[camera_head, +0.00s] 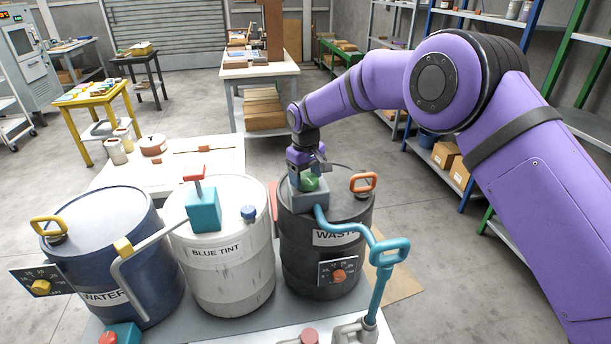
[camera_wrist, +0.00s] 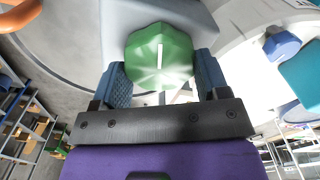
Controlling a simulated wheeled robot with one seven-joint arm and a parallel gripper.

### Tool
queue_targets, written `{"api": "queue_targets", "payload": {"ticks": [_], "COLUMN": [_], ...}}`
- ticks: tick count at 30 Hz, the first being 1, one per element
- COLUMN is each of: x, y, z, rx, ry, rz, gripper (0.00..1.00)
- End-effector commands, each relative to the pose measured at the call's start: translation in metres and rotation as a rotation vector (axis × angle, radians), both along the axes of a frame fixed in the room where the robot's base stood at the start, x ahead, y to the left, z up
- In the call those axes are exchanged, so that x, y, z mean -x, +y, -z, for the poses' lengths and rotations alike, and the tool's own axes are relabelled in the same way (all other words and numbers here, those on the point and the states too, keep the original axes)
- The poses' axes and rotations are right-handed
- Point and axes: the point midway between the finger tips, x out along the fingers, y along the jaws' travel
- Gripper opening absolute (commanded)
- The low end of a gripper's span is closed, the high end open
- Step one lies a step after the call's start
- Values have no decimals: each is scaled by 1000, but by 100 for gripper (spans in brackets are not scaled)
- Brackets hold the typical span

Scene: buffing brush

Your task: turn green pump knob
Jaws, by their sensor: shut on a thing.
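The green pump knob (camera_head: 309,181) sits on a grey-blue pump block (camera_head: 309,197) on top of the dark WASTE drum (camera_head: 300,240). In the wrist view the green knob (camera_wrist: 160,57) is lobed, with a white line on its face pointing roughly along the gripper's length. My gripper (camera_head: 308,168) reaches down to the knob from behind the drum. In the wrist view its two blue padded fingers (camera_wrist: 162,75) stand on either side of the knob and are shut on it. The finger contact is partly hidden by the knob.
A teal pipe and handle (camera_head: 385,255) run from the WASTE pump to the front right. An orange handle (camera_head: 363,182) stands on the same lid. The white BLUE TINT drum (camera_head: 222,250), with a teal pump (camera_head: 203,210), stands left, beside the blue WATER drum (camera_head: 115,250).

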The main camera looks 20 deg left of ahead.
Motion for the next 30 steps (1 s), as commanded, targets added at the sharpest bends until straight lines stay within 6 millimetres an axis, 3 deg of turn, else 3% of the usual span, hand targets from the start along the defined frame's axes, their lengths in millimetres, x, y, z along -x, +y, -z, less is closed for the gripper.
{"api": "queue_targets", "payload": {"ticks": [18,30], "x": [-2,-3], "y": [-1,-3], "z": [-1,-1], "rx": [0,-2], "ry": [-3,-2], "rz": [580,859], "gripper": [45,45]}}
